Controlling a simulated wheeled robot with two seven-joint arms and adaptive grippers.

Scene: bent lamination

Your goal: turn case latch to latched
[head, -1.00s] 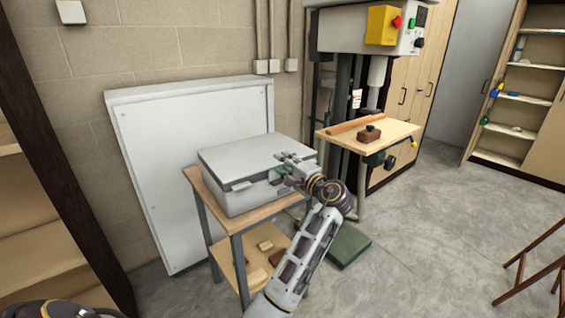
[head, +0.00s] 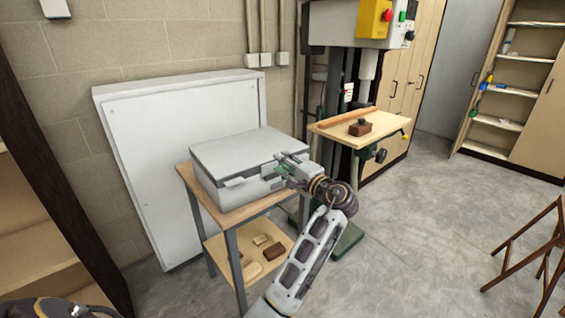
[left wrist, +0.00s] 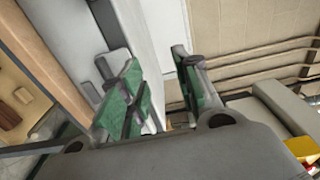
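A closed grey case (head: 235,155) lies on a small wooden-topped stand. A grey latch (head: 234,182) shows on the left part of its front face. Another small grey part is at the front near my gripper, partly hidden by it. In the left wrist view the case (left wrist: 72,30) runs behind the left finger, with a dark grey latch-like piece (left wrist: 107,66) beside that finger. The green-padded fingers of the left gripper (left wrist: 158,85) are apart, with nothing clearly held. My right gripper is not in view.
The stand (head: 228,217) has a lower shelf with several wooden blocks (head: 262,247). A white panel (head: 185,150) leans on the wall behind. A drill press with a wooden table (head: 345,130) stands to the right. The floor at right is clear up to a wooden frame (head: 530,245).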

